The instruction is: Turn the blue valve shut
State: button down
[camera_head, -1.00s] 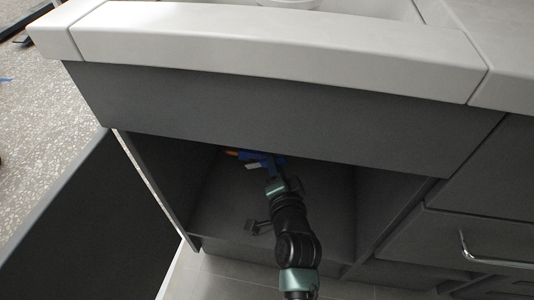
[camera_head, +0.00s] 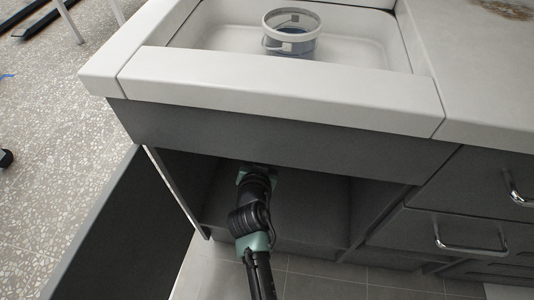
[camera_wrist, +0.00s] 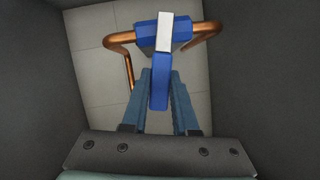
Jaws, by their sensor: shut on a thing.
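The blue valve (camera_wrist: 180,31) sits on a copper pipe (camera_wrist: 121,40) inside the sink cabinet, in the upper middle of the wrist view. Its lever has a pale metal part (camera_wrist: 164,33) and a blue grip (camera_wrist: 159,92) that points down the picture, across the pipe's run. My gripper (camera_wrist: 160,100) has its two blue-grey fingers on either side of the blue grip and is shut on it. In the head view my arm reaches into the open cabinet (camera_head: 315,210). The valve and my fingertips are hidden there under the cabinet's front panel.
The dark cabinet door (camera_head: 120,225) stands open at the left. Drawers with metal handles (camera_head: 470,243) are at the right. Above, a clear bucket (camera_head: 291,38) stands in the white sink (camera_head: 225,40). Dark cabinet walls closely flank my gripper.

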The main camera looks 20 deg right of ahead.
jog(key=shift+w+a+n+g+h+b, duration=0.3)
jog(key=shift+w+a+n+h+b, duration=0.1)
jog(key=shift+a+n+b, duration=0.4)
jog(key=c, duration=0.7)
grip_release()
jog(key=shift+d, duration=0.1)
jog(key=shift+r, duration=0.1)
jog(key=p+v, duration=0.4)
jog(key=v, duration=0.9)
jog(key=shift+w, duration=0.1)
